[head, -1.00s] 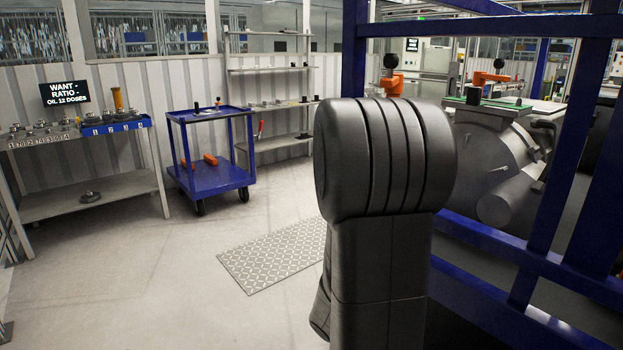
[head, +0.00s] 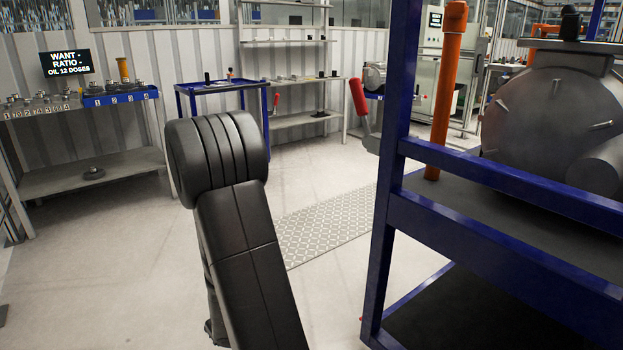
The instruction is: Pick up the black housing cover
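I cannot make out the black housing cover for certain. A large grey round housing (head: 553,122) stands at the right behind a blue frame, with a small black part (head: 570,22) on top of it. Small dark items, too small to identify, sit on the grey shelf unit (head: 300,120) at the back. My black arm rises through the lower middle of the head view and hides part of the blue trolley (head: 222,88). My gripper is not in view.
A blue frame (head: 385,200) stands close at the right, with an orange post (head: 446,95) behind it. A workbench (head: 125,162) with small metal parts and a blue tray (head: 120,97) is at the left. A patterned floor plate (head: 325,225) lies in open floor.

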